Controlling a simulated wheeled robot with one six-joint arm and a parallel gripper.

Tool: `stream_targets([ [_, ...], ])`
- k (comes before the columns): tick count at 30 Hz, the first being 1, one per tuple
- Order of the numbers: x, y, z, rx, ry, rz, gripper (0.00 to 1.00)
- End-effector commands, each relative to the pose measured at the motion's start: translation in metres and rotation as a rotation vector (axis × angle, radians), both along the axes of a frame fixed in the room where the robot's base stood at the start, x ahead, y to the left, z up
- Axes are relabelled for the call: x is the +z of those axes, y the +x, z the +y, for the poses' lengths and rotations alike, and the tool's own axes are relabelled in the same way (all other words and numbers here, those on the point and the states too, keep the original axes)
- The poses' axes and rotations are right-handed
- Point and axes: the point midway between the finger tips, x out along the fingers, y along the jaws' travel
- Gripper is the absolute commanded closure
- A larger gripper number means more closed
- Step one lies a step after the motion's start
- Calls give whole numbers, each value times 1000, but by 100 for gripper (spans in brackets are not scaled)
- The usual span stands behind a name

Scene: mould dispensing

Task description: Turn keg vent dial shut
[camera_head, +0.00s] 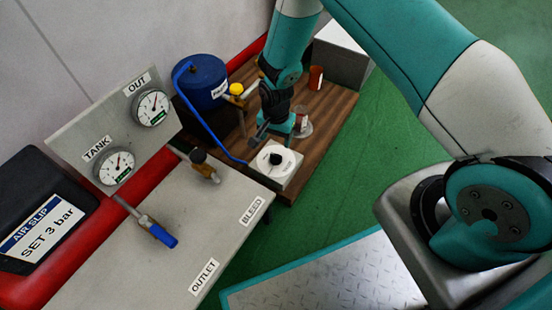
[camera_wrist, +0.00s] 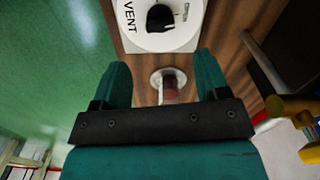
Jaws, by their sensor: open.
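The vent dial is a white round plate (camera_head: 290,169) with a black knob (camera_head: 276,159), set on a pale block at the front of the wooden board. The wrist view shows the plate (camera_wrist: 136,40) marked VENT and its black knob (camera_wrist: 160,18) at the top edge. The blue keg (camera_head: 199,76) stands behind, with a blue hose running down to the vent block. My gripper (camera_head: 265,132) is just behind the dial in the head view. In the wrist view its fingers (camera_wrist: 162,75) are spread, with the knob beyond their tips and apart from them.
A small reddish piece on a pale round base (camera_wrist: 168,84) shows between my fingers, on the board. A yellow-knobbed valve (camera_head: 236,89) stands beside the keg. A grey bench (camera_head: 170,235) with gauges, a blue-handled valve (camera_head: 160,235) and labels lies left. Green floor is free at right.

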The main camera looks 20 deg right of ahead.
Motion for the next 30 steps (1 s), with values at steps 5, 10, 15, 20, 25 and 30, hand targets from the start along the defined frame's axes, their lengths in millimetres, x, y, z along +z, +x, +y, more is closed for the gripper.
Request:
stream_targets([
  [5,-48,-1,0,1,0,3,32],
  [10,-75,0,0,1,1,1,32],
  [15,-87,0,0,1,0,0,32],
  [20,-89,0,0,1,1,-1,32],
  [25,-88,0,0,1,0,0,32],
  [30,-88,0,0,1,0,0,69],
])
